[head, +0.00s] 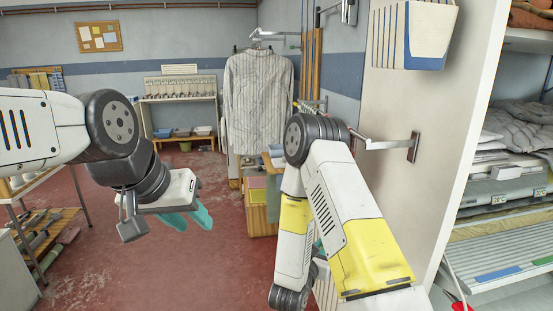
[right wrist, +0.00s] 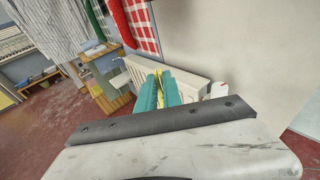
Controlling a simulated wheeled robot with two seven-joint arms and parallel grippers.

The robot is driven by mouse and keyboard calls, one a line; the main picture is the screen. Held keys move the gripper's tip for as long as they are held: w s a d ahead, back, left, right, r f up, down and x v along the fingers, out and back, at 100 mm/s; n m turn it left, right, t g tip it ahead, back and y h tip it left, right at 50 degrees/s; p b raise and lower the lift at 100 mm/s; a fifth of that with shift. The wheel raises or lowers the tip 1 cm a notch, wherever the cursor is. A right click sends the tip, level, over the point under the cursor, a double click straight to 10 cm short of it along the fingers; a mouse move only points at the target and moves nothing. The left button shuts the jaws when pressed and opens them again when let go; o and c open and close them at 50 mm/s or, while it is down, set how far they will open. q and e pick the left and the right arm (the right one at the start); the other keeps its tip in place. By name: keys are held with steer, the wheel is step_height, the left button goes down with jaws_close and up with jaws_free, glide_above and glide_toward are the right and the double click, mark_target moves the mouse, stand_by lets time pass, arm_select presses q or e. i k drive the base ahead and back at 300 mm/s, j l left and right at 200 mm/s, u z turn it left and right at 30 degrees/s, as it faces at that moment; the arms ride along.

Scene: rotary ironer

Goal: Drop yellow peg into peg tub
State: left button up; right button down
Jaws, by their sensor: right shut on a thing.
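In the right wrist view the teal fingers of my right gripper (right wrist: 160,93) are shut on a narrow yellow peg (right wrist: 159,78), of which only a thin strip shows between them. A white box-like thing (right wrist: 190,83) lies just beyond and around the fingers; I cannot tell whether it is the peg tub, or whether the peg is over it. In the head view my right forearm hides most of the right gripper. My left gripper (head: 192,218) hangs at the left in the head view, its teal fingers apart and empty, well away from the peg.
A striped shirt (head: 258,95) hangs at the back centre. A white panel (head: 400,110) with a metal bracket (head: 395,144) stands close to my right arm, and shelves with folded cloth (head: 515,135) are beyond it. The red floor (head: 150,265) is open in the middle.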

mark_target(279, 151)
steer(key=i+j+u, duration=0.25)
steer(key=i, duration=0.55)
steer(key=i+u, duration=0.3)
steer(key=i, duration=0.5)
steer(key=i+l+u, duration=0.15)
steer(key=i, duration=0.4)
steer(key=i+l+u, duration=0.2)
steer(key=i+l, duration=0.15)
steer(key=i, duration=0.15)
steer(key=l, duration=0.35)
